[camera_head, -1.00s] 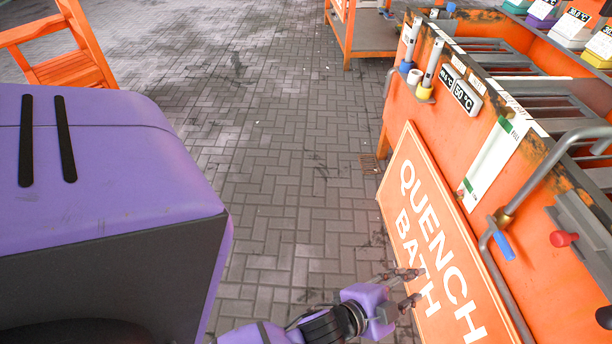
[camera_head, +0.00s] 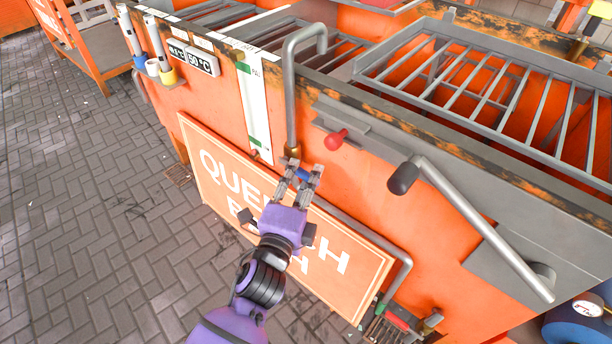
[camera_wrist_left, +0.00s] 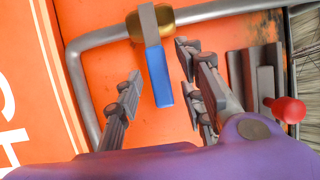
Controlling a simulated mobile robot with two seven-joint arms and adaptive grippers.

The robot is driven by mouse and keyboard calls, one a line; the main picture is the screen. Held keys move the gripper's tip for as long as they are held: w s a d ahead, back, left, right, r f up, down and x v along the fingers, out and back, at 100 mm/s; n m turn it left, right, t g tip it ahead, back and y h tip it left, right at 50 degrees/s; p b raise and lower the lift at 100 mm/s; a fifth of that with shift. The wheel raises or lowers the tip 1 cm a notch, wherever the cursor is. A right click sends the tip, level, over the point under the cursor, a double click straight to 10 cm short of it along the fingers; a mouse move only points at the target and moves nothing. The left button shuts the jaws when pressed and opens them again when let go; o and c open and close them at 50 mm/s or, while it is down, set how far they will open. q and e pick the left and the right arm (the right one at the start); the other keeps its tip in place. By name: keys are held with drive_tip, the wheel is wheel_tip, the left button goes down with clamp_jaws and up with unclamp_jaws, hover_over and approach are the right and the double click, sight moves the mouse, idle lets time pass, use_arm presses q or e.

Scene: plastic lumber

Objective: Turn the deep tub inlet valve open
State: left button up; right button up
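The inlet valve has a brass body (camera_head: 293,152) on a grey pipe (camera_head: 290,95) that bends over the tub's rim. Its blue lever handle (camera_head: 304,175) is partly hidden by my fingers in the head view. My left gripper (camera_head: 302,172) is at the handle, its fingers apart on either side of it. In the left wrist view the blue handle (camera_wrist_left: 158,78) hangs from the brass body (camera_wrist_left: 150,22) between the open fingers (camera_wrist_left: 160,82), with visible gaps on both sides. The pipe runs crosswise behind the handle there. My right gripper is not in view.
A red knob (camera_head: 336,140) sits on a grey bracket right of the valve. A grey lever with a black grip (camera_head: 403,178) is farther right. The QUENCH BATH sign (camera_head: 225,185) lies behind my gripper. A red-handled valve (camera_head: 397,322) is low down. Paved floor at left is free.

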use_arm(q)
drive_tip(key=shift+x, duration=0.8)
clamp_jaws()
